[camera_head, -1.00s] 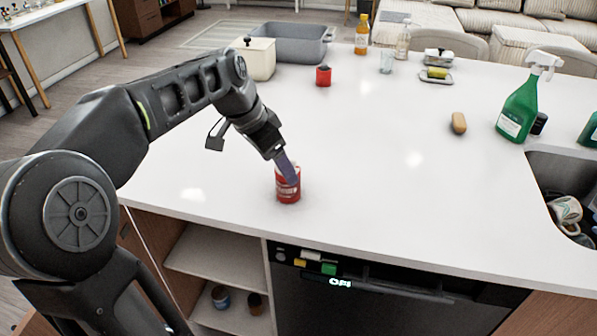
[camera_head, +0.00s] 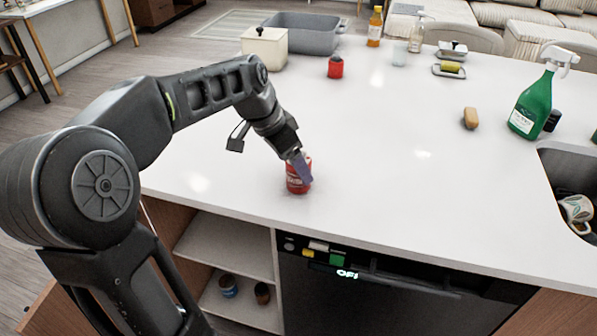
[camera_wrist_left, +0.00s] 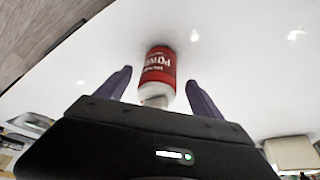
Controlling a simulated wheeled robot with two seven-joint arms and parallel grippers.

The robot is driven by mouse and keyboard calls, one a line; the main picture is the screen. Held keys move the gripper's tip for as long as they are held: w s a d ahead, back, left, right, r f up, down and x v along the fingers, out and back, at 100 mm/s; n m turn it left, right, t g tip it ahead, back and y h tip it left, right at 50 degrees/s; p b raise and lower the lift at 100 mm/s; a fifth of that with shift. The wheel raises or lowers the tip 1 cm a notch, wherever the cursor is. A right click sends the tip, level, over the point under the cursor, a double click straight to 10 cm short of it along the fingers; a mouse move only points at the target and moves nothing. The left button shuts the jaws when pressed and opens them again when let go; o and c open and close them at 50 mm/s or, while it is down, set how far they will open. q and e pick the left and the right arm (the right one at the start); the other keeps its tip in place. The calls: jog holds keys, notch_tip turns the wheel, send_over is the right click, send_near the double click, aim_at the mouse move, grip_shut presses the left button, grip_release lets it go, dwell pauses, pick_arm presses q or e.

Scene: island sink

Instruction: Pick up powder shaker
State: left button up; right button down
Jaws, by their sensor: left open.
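The powder shaker (camera_head: 293,182) is a small red can with white lettering, standing on the white countertop near its front edge. In the left wrist view the shaker (camera_wrist_left: 158,68) lies between the two purple fingers, its white top pointing toward the palm, with a gap on both sides. My left gripper (camera_head: 304,169) is open around it, reaching down from above. In the head view one finger covers the shaker's right side and part of its top. The left gripper's spread fingers also show in the left wrist view (camera_wrist_left: 159,77). My right gripper is not in view.
A red container (camera_head: 335,68), a cream canister (camera_head: 265,48) and a grey basin (camera_head: 308,36) stand farther back. The counter around the shaker is clear.

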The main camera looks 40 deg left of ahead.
pick_arm(q)
jog(key=x, duration=0.4)
jog(key=shift+f, duration=0.3)
jog(key=shift+c, duration=0.6)
jog(key=c, duration=1.5)
